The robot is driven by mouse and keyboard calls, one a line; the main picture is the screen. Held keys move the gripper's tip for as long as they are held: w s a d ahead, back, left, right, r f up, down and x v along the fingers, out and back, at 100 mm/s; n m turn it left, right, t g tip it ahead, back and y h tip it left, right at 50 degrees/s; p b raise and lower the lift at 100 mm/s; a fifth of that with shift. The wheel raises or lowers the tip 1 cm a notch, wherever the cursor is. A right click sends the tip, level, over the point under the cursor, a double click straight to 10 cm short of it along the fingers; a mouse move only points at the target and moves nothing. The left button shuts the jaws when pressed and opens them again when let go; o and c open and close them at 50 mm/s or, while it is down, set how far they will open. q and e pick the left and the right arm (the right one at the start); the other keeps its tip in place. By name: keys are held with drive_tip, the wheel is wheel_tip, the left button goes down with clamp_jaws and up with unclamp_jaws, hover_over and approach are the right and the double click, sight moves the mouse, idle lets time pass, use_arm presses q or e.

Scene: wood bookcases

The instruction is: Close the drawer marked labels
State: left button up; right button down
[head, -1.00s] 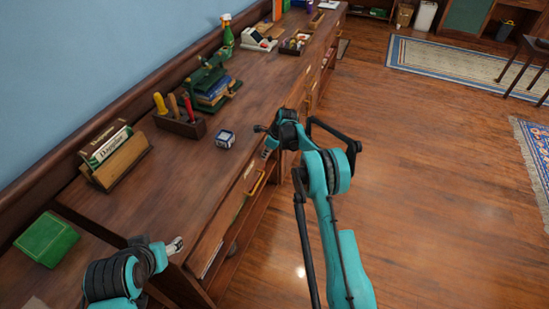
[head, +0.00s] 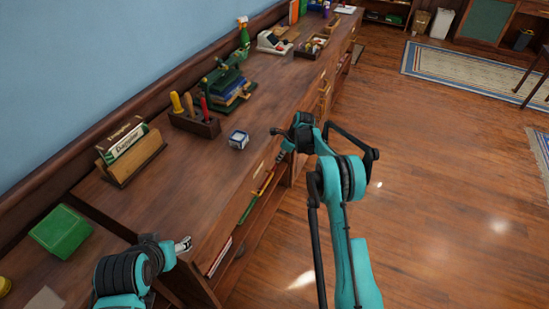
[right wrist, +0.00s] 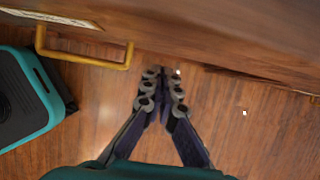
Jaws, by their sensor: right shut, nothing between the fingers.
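The long wooden desk (head: 205,190) has drawers along its front. I cannot read the word labels on any of them. In the right wrist view a wooden drawer front (right wrist: 220,28) crosses the top, with a pale label plate (right wrist: 48,17) and a brass pull (right wrist: 85,60). My right gripper (head: 284,153) is at the desk's front edge. In the wrist view its fingers (right wrist: 162,75) are together and empty, just below the wood and right of the pull; contact cannot be told. My left gripper (head: 184,244) is near the desk's near corner; its jaws are too small to judge.
On the desk stand a card box (head: 128,155), a tool holder (head: 195,122), a small blue-white cube (head: 238,139) and a stack of books (head: 228,92). A green box (head: 60,231) sits lower left. Open wooden floor (head: 445,190) lies to the right, with rugs beyond.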

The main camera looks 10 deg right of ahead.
drive_tip(key=s+d+r+n+h+p, duration=0.1)
drive_tip(key=s+r+n+p, duration=0.3)
drive_tip(key=r, duration=0.7)
drive_tip(key=s+d+r+n, duration=0.1)
drive_tip(key=s+r+n, duration=0.1)
drive_tip(key=s+r, duration=0.6)
drive_tip(key=s+a+r+n+t+h, duration=0.1)
drive_tip(key=s+a+r+n+t, duration=0.1)
drive_tip(key=s+r+n, duration=0.7)
drive_tip(key=s+a+f+n+t+h, duration=0.1)
drive_tip(key=s+n, duration=0.9)
drive_tip(key=s, duration=1.3)
drive_tip(key=shift+s+t+h, duration=0.3)
drive_tip(key=shift+t, duration=0.5)
